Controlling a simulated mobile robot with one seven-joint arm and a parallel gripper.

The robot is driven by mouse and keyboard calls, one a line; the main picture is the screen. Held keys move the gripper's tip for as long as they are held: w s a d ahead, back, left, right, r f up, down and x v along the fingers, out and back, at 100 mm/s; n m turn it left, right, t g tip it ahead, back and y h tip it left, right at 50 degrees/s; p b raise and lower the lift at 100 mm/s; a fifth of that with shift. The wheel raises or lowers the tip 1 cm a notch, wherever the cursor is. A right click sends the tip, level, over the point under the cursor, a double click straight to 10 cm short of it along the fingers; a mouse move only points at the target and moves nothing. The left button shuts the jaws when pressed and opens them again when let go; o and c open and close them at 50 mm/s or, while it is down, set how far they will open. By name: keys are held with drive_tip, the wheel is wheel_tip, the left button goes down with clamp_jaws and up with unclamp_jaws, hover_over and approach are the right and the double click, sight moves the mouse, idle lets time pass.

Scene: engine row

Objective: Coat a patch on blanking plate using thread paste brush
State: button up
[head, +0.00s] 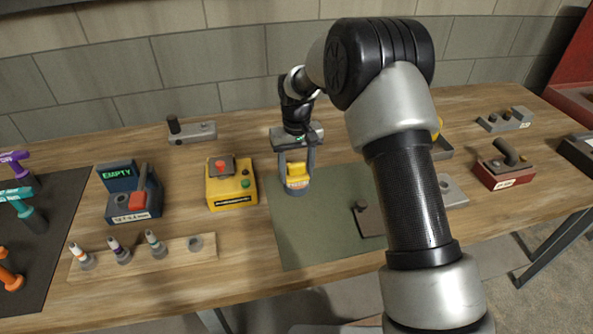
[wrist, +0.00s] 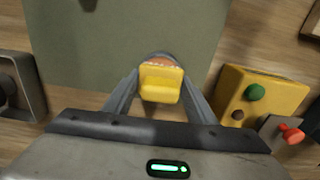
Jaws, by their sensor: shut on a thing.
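My gripper (head: 297,165) points down at the left part of the green mat (head: 300,240). Its fingers are shut on a yellow block-like handle (head: 298,169), which I take for the thread paste brush; it also shows between the fingertips in the wrist view (wrist: 160,85). Below the handle is a round part with an orange and white band and a grey base (head: 297,188). I cannot tell if this is part of the brush or a pot around it. A dark plate with a small knob (head: 370,224) lies on the mat, partly behind my arm; it may be the blanking plate.
A yellow box with buttons (head: 231,188) stands left of the gripper, and a unit marked EMPTY (head: 130,195) farther left. A wooden rack (head: 150,262) with several small nozzled items is in front. A grey plate (head: 453,190) and red box (head: 503,172) lie right.

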sight(297, 163)
idle(0.3)
drive_tip(key=shift+r+p, duration=2.1)
drive_tip(key=shift+r, duration=1.4)
